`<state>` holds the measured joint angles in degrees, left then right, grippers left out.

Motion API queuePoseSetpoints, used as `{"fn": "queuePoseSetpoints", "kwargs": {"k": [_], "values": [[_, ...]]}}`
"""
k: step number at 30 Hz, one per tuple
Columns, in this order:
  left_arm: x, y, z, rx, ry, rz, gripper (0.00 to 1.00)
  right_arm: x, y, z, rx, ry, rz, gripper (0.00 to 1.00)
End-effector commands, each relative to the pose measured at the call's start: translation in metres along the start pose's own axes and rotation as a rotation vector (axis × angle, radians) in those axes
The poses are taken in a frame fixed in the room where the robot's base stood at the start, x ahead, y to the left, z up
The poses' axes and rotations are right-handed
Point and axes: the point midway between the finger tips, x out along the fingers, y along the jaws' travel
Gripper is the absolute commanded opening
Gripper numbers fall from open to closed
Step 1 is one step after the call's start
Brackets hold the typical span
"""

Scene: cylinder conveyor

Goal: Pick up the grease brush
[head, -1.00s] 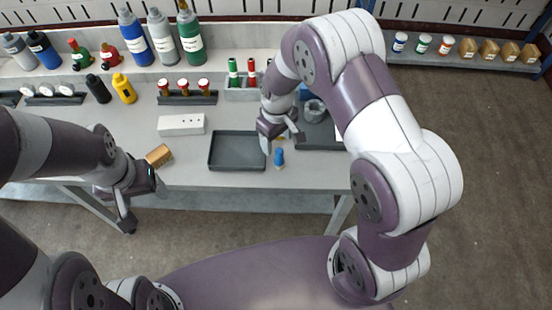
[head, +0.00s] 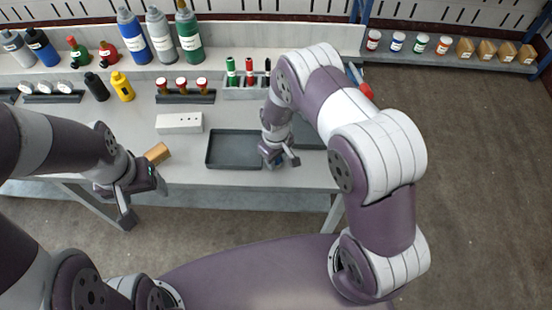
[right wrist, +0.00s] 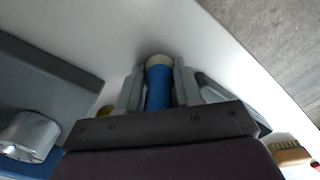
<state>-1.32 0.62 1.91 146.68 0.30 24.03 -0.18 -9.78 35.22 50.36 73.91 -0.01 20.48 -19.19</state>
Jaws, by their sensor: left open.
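A blue cylindrical handle with a cream top (right wrist: 158,85), which looks like the grease brush, stands between the two grey fingers of my right gripper (right wrist: 158,90) in the right wrist view. The fingers lie close along both sides of it; I cannot tell whether they press on it. In the head view my right gripper (head: 279,160) is low over the table, just right of the dark tray, and mostly hides the blue piece. My left gripper (head: 128,212) is open and empty in front of the table's front edge, at the left.
The empty dark tray (head: 234,165) lies left of my right gripper. A wooden block (head: 157,153) and a white holed block (head: 180,123) are further left. A wooden brush with pale bristles (right wrist: 290,154) shows at the right wrist view's lower right. Bottles line the back.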

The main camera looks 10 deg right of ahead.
Motion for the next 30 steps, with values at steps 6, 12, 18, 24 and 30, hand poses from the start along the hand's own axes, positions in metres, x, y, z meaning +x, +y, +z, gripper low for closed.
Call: {"fn": "queuePoseSetpoints", "kwargs": {"k": [6, 12, 18, 24, 30], "values": [[0.000, 0.000, 0.000, 0.000, 0.000, 0.000, 0.72, 0.000, 0.000, 0.000, 0.000, 0.000, 0.000, 0.04], [0.001, 0.000, 0.000, 0.000, 0.000, 0.000, 0.72, -0.004, 0.000, 0.000, 0.000, 0.001, 0.000, 0.04], [0.004, 0.000, 0.001, 0.000, 0.000, 0.000, 0.72, -0.032, 0.001, -0.002, 0.000, 0.004, 0.002, 0.04], [0.006, 0.000, 0.001, 0.000, 0.000, 0.000, 0.72, -0.062, -0.022, 0.027, -0.002, 0.001, 0.000, 0.04], [0.007, 0.000, 0.001, 0.000, 0.000, 0.000, 0.72, -0.091, -0.053, 0.065, -0.002, 0.002, 0.000, 0.04]]}}
